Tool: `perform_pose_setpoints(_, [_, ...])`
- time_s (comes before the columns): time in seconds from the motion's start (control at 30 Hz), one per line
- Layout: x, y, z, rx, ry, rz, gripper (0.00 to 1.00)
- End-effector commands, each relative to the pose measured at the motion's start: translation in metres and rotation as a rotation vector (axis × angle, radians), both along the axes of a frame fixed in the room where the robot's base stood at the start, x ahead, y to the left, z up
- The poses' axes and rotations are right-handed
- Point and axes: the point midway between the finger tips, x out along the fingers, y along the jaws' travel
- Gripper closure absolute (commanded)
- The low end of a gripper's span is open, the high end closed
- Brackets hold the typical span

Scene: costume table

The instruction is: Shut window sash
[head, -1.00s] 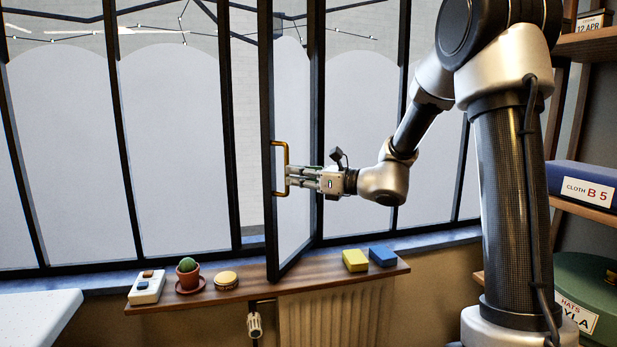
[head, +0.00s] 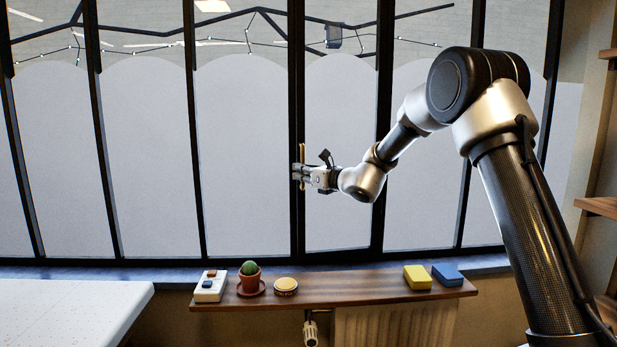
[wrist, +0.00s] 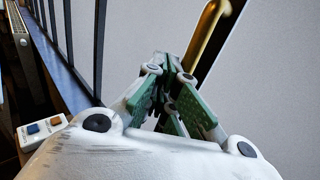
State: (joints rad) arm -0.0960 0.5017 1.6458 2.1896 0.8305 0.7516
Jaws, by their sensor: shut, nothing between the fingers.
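The window sash (head: 338,215) is a tall dark-framed pane of frosted glass in the middle of the window wall. In the head view it stands in line with the panes beside it, with no visible gap; whether it is latched I cannot tell. Its brass handle (head: 303,153) is upright on the left stile, and it also shows in the wrist view (wrist: 207,32). My gripper (head: 298,173) is shut and empty at the handle, its fingertips by the left stile. In the wrist view the green-padded fingers (wrist: 172,88) are together beside the handle; contact is unclear.
A white table (head: 70,310) is at left, a radiator (head: 395,322) below.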

Motion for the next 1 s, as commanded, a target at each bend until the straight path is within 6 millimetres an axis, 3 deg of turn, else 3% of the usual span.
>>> perform_pose_setpoints(0.33, [0.02, 0.005, 0.0, 0.0, 0.0, 0.001, 1.0])
perform_pose_setpoints(0.83, [0.02, 0.005, 0.0, 0.0, 0.0, 0.0, 1.0])
perform_pose_setpoints(1.0, [0.009, 0.006, 0.0, -0.001, 0.001, 0.0, 1.0])
